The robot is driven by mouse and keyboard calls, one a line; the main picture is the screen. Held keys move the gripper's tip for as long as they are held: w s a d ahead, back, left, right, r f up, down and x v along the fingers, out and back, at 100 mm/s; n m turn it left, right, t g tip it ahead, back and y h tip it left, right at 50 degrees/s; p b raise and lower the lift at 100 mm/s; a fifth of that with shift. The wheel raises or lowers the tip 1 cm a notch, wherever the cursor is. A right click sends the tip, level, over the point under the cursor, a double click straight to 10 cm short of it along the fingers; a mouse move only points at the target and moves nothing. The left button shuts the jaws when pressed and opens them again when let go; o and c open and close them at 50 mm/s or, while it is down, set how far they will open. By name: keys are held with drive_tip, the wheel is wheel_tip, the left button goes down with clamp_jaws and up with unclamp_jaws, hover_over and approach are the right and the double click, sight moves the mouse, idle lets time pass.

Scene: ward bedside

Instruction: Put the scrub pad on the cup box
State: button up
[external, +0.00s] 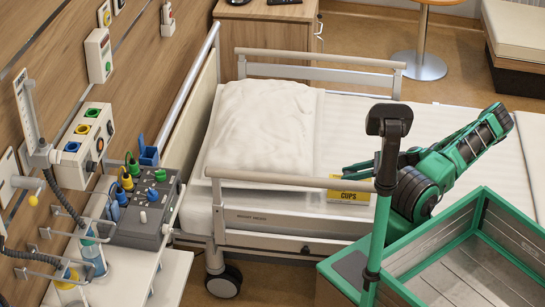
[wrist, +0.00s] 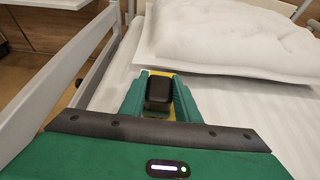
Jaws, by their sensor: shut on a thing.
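The yellow cup box (external: 349,197), lettered CUPS, is on the bed behind the near side rail, which crosses in front of it. My gripper (external: 358,170) is low over the bed, just above the cup box. In the wrist view the green fingers are shut on a small dark rounded block (wrist: 158,91), which looks like the scrub pad. Yellow of the cup box (wrist: 182,110) shows around and below the block. I cannot tell whether the pad touches the box. In the external view the pad is hidden.
The near bed rail (external: 270,179) runs close beside my gripper. A pillow (external: 262,125) lies at the head of the bed, and the white mattress (external: 440,125) is otherwise clear. A grey device (external: 145,215) with coloured connectors stands at the left by the wall.

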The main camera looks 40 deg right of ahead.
drive_tip(key=shift+f, duration=0.1)
drive_tip(key=o, duration=1)
drive_tip(key=shift+o, duration=0.2)
drive_tip(key=v, duration=1.2)
drive_tip(key=s+a+r+n+g+h, duration=0.3)
drive_tip(key=s+a+r+n, duration=0.3)
drive_tip(key=r, duration=0.4)
drive_tip(key=s+a+r+n+g+h, duration=0.3)
drive_tip(key=s+a+r+n, duration=0.3)
drive_tip(key=s+r, duration=0.4)
drive_tip(key=s+a+r+n+g+h, duration=0.3)
drive_tip(key=s+a+r+n, duration=0.3)
drive_tip(key=r, duration=0.5)
drive_tip(key=shift+s+a+r+n, duration=0.2)
drive_tip(key=shift+s+a+n, duration=0.15)
drive_tip(key=shift+s+n, duration=0.85)
